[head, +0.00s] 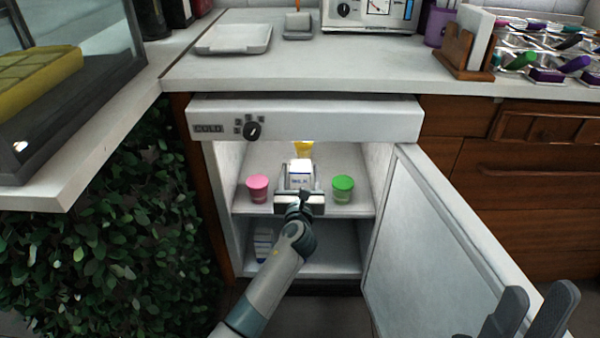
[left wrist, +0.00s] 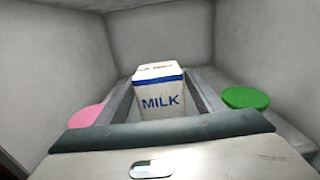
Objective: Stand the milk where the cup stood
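A white milk carton with blue lettering (head: 301,172) is on the upper shelf inside the open cold cabinet. My left gripper (head: 301,184) reaches in with its fingers on either side of this carton. In the left wrist view, the milk (left wrist: 162,98) is between the fingers with narrow gaps beside it, so the gripper looks open. A pink-lidded cup (head: 258,188) is to the left and a green-lidded cup (head: 342,188) to the right. My right gripper (head: 530,312) is open and empty near the cabinet door.
The cabinet door (head: 435,250) is swung open to the right. Another white and blue carton (head: 263,245) is on the lower shelf (head: 330,262). A white tray (head: 234,38) is on the counter above.

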